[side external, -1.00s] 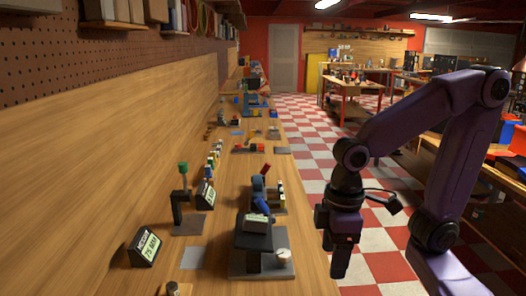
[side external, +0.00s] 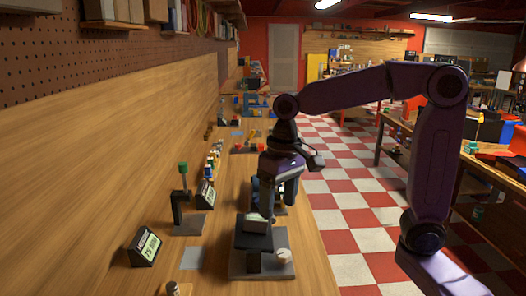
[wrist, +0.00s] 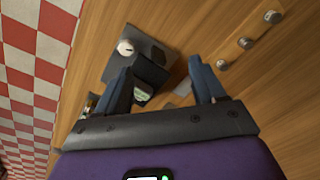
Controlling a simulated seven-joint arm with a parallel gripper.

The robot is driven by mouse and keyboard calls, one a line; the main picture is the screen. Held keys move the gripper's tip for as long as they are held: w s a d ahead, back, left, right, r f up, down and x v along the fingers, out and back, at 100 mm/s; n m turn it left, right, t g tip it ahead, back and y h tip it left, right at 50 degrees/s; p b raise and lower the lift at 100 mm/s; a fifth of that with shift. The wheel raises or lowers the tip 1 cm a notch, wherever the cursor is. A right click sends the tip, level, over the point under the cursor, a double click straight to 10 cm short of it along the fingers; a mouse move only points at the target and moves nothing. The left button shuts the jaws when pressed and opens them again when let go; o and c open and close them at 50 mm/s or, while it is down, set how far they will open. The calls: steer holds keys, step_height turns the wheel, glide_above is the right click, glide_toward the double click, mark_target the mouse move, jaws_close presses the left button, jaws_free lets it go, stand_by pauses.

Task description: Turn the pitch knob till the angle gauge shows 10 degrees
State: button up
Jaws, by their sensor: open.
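A dark block device on a grey base plate (side external: 262,268) stands near the bench's front edge. A white round knob (side external: 283,256) sits at its right side; it also shows in the wrist view (wrist: 125,47). A small pale display is on the device (side external: 257,223) and shows partly in the wrist view (wrist: 142,95), its reading too small to tell. I cannot tell whether this is the pitch knob and angle gauge. My gripper (side external: 276,205) hangs above and just behind the device. In the wrist view my gripper (wrist: 162,66) is open with nothing held, the knob beyond its left finger.
A display reading 75 MM (side external: 148,246) stands at the left. Behind it are a post with a green top (side external: 183,168) and another display (side external: 205,194). Several small devices line the bench further back.

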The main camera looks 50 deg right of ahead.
steer(key=w+d+r+m, duration=0.5)
steer(key=w+d+m, duration=0.3)
steer(key=w, duration=0.4)
steer(key=shift+w+d+m, duration=0.2)
steer(key=shift+d+m, duration=0.05)
steer(key=shift+m, duration=0.25)
steer(key=shift+r, duration=0.1)
steer(key=s+a+f+n, duration=0.3)
steer(key=s+a+n, duration=0.25)
steer(key=s, duration=0.25)
steer(key=s+a+f+n, duration=0.4)
steer(key=s+n, duration=0.2)
steer(key=s, duration=0.2)
steer(key=s+d+f+n, duration=0.1)
steer(key=s+f+n, duration=0.2)
steer(key=s+n, duration=0.2)
steer(key=s+d+f+n, duration=0.2)
steer(key=s+f+n, duration=0.2)
steer(key=s, duration=0.8)
steer(key=shift+d+n, duration=0.2)
steer(key=shift+n, duration=0.35)
